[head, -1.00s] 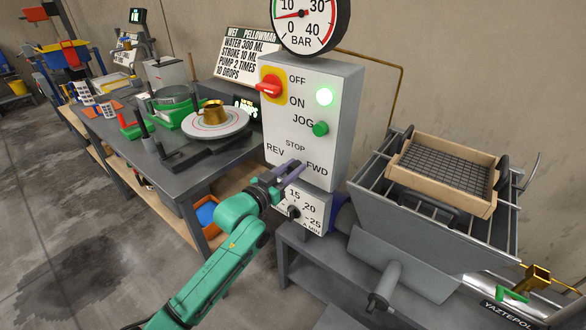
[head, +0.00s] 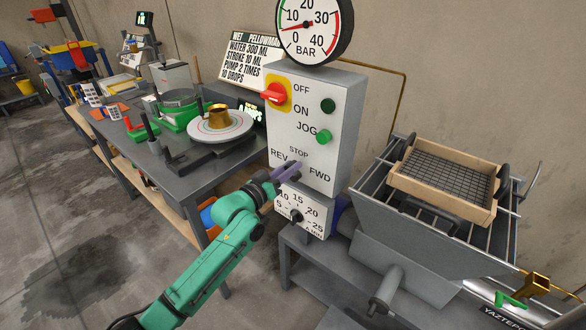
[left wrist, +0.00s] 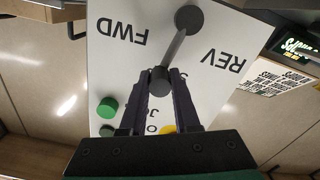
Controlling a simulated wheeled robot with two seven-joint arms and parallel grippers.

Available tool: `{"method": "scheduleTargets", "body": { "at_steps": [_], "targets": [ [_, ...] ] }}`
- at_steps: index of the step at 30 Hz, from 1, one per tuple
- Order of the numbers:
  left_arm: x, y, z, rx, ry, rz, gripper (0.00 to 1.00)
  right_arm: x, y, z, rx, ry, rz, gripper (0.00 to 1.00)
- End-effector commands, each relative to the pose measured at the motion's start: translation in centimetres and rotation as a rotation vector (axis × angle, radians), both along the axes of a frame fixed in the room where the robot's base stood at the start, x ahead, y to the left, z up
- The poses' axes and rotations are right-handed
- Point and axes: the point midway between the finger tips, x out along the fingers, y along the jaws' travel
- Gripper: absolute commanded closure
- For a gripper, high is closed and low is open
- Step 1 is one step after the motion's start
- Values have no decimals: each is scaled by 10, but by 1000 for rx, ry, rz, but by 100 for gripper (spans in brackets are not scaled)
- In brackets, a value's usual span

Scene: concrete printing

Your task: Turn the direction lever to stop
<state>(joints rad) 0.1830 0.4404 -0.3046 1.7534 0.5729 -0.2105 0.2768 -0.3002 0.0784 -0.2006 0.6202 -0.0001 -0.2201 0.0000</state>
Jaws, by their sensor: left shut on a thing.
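The grey control box (head: 345,110) carries the labels REV, STOP and FWD on its lower front. My left gripper (head: 292,170) is in front of these labels, just under STOP, and hides the lever in the head view. In the left wrist view, which is upside down, the direction lever (left wrist: 175,48) runs from its round pivot to a dark knob. My left gripper (left wrist: 160,90) is shut on this knob. The lever points about midway between FWD (left wrist: 120,30) and REV (left wrist: 223,60). My right gripper is not in view.
A dark lamp (head: 328,105) and a green jog button (head: 323,137) sit above the labels, with a red switch (head: 275,95) to their left. A dial box (head: 303,212) is just below. A hopper with a wooden-framed sieve (head: 445,180) stands at right, a workbench (head: 185,170) at left.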

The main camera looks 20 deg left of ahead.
Motion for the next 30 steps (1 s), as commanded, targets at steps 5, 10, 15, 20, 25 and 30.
{"method": "scheduleTargets", "body": {
  "at_steps": [5, 10, 15, 20, 25, 30],
  "targets": [
    [2, 6, -3, -101, 51, -2, 100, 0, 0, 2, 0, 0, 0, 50],
    [4, 11, -3, -170, 78, -2, 100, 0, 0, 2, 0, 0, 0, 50],
    [5, 13, -3, -204, 92, -2, 100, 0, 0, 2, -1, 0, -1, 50],
    [5, 13, -3, -212, 95, -2, 100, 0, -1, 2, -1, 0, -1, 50],
    [5, 13, -3, -211, 95, -2, 100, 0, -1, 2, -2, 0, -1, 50],
    [5, 13, -3, -211, 92, -2, 40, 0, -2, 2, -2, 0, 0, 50]
  ]
}}
